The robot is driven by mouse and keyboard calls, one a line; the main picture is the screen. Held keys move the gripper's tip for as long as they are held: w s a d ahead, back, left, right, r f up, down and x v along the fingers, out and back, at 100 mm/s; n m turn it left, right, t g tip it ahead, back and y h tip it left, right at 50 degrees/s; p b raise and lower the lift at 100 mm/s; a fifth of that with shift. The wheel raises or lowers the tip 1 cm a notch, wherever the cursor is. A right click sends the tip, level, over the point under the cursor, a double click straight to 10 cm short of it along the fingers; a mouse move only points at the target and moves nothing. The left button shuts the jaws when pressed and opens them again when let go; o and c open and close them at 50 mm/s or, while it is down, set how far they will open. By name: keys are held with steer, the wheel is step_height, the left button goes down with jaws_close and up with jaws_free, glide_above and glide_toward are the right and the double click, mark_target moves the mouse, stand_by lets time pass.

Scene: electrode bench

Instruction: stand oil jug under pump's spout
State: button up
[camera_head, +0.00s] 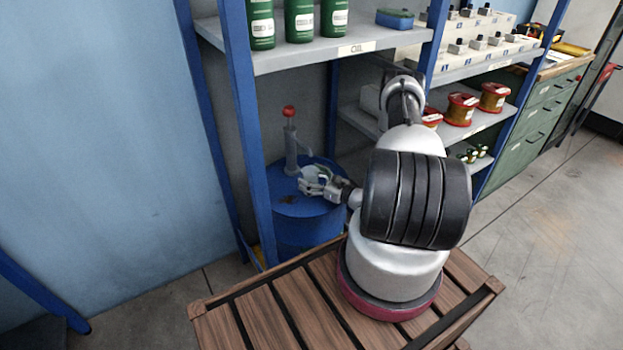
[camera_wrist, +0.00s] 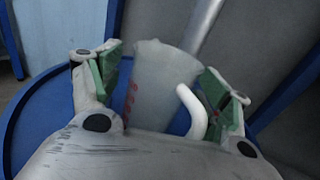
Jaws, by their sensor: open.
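The oil jug (camera_wrist: 155,85) is pale and translucent, with red marks on its side and a white handle on the right. In the wrist view it is upright between the green-padded fingers of my gripper (camera_wrist: 167,78). The fingers are open on either side of it, with a visible gap on the left. In the head view my gripper (camera_head: 322,184) is at the blue drum's top, and the jug (camera_head: 318,172) is mostly hidden by it. The grey pump (camera_head: 291,148) with a red knob stands on the drum just behind. The spout's exact position over the jug is unclear.
The blue drum (camera_head: 300,209) stands under a shelf (camera_head: 320,54) holding green oil bottles (camera_head: 299,20). Blue shelf posts (camera_head: 244,110) flank the drum closely. Open floor (camera_head: 545,260) lies to the right.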

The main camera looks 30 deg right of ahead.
steer(key=v, duration=1.2)
